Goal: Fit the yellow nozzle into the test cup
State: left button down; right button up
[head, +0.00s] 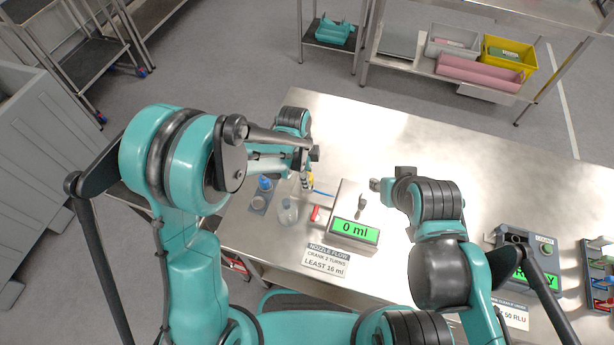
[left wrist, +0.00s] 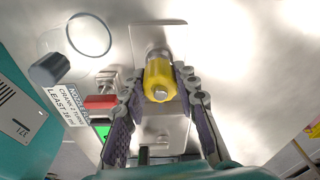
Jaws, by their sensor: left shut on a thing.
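The yellow nozzle (left wrist: 160,77) sits between the fingertips of my left gripper (left wrist: 161,90) in the left wrist view, and the gripper is shut on it. In the head view my left gripper (head: 308,174) is above the table left of the meter box, with only a small bit of the yellow nozzle (head: 311,184) showing. A clear cup (head: 288,212), apparently the test cup, stands on the table below and left of the gripper. A clear round rim (left wrist: 90,34) shows at upper left in the left wrist view, apart from the nozzle. My right gripper (head: 376,185) is right of the meter box; its fingers are unclear.
The meter box (head: 340,228) reads 0 ml and has a knob on top. A red part (head: 315,213) is at its left side. A blue-topped item (head: 264,184) is at left. The table's back middle is clear.

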pick_arm(q)
jog(key=shift+f+b, duration=1)
jog(key=shift+f, duration=0.1)
jog(key=c, duration=1.1)
grip_release()
jog(key=shift+r, duration=0.1)
jog(key=r, duration=0.4)
jog(key=a+r, duration=0.1)
jog(key=r, duration=0.6)
jog(key=shift+w+a+r, duration=0.1)
jog(key=shift+a+r, duration=0.15)
jog(key=shift+r, duration=0.15)
